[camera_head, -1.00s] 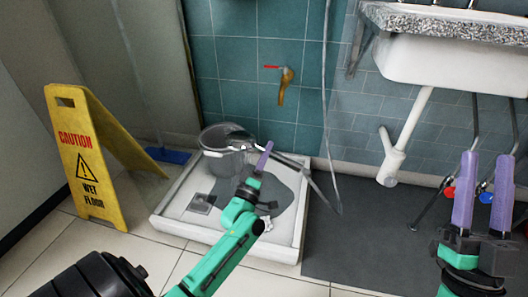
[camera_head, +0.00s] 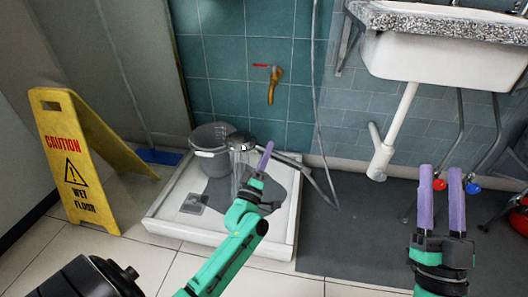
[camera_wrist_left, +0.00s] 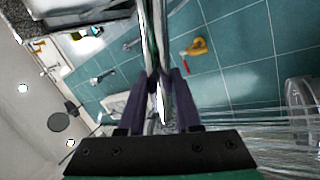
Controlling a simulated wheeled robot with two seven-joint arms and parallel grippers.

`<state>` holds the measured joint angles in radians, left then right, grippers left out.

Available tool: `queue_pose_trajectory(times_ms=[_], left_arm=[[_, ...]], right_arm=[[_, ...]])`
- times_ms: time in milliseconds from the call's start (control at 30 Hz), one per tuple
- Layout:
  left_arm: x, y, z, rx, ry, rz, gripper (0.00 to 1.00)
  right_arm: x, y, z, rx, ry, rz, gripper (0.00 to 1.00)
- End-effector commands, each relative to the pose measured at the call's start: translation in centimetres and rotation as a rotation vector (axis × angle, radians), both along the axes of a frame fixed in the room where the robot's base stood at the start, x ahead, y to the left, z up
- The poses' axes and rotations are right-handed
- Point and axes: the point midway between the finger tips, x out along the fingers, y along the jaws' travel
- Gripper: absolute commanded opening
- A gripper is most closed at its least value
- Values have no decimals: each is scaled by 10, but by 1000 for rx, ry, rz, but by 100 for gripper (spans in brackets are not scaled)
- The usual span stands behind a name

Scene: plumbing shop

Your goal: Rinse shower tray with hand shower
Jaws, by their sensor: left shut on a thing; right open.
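My left gripper (camera_head: 264,158) is shut on the hand shower (camera_head: 240,143), above the white shower tray (camera_head: 170,226). The shower head points down beside the bucket, and pale water streams fall from it toward the tray. In the left wrist view, the shower handle (camera_wrist_left: 153,45) is between the purple fingers, and spray runs off to the right. The tray has a dark grey patch (camera_head: 218,190) and a square drain (camera_head: 194,204); my arm hides part of its right side. My right gripper (camera_head: 440,200) is open and empty at the right, away from the tray.
A grey bucket (camera_head: 211,160) stands in the tray's back left. A yellow wet-floor sign (camera_head: 72,165) stands left of it. A brass tap (camera_head: 273,85) is on the tiled wall. The shower hose (camera_head: 318,120) hangs along the wall. A white sink (camera_head: 430,60) is at upper right.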

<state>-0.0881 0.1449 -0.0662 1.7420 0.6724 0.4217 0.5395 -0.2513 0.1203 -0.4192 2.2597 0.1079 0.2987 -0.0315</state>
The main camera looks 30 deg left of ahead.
Motion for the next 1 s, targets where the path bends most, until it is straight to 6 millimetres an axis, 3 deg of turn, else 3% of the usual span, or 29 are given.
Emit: queue_pose_trajectory(times_ms=[700, 1000], left_arm=[[11, -31, 1, -2, -2, 0, 0], [16, -46, 1, 0, -2, 0, 0]], right_arm=[[6, 5, -40, -20, 123, 12, 50], [6, 6, -48, -22, 150, 16, 50]])
